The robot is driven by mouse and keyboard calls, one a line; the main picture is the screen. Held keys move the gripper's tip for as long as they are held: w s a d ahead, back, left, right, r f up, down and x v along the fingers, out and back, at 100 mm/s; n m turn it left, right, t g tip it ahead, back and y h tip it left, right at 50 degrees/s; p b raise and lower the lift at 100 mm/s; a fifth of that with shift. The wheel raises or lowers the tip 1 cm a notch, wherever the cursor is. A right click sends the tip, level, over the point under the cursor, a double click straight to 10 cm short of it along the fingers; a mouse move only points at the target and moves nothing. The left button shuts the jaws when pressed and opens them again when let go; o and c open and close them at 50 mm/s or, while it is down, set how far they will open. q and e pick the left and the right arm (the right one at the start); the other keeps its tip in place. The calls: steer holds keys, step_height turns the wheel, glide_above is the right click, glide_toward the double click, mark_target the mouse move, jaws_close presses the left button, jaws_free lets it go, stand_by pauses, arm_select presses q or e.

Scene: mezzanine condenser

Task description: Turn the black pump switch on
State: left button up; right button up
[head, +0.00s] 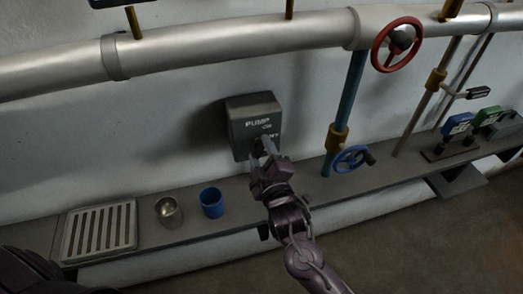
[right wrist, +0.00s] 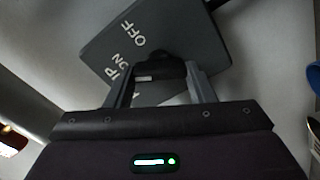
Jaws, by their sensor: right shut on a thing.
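The dark grey pump switch box (head: 247,106) is on the white wall above the shelf, marked PUMP and ON in the head view. Its face also shows in the right wrist view (right wrist: 160,30), with the words OFF and ON. My right gripper (head: 263,150) is at the lower part of the box. In the right wrist view its two fingers stand on either side of the black switch knob (right wrist: 158,71) and are shut on it. A small pale mark shows on the knob. In the head view the gripper partly hides the knob and lettering. My left gripper is not in view.
A slotted tray (head: 69,238), a metal cup (head: 168,212) and a blue cup (head: 211,202) are on the shelf (head: 240,211) at left. A blue valve wheel (head: 350,160) and a red wheel (head: 377,52) are to the right. A large pipe (head: 230,46) runs above.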

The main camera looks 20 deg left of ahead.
stand_by(0.4)
steer(key=o, duration=1)
steer(key=b+v, duration=0.2)
steer(key=v, duration=0.5)
steer(key=shift+s+d, duration=0.25)
steer(key=shift+s, duration=0.1)
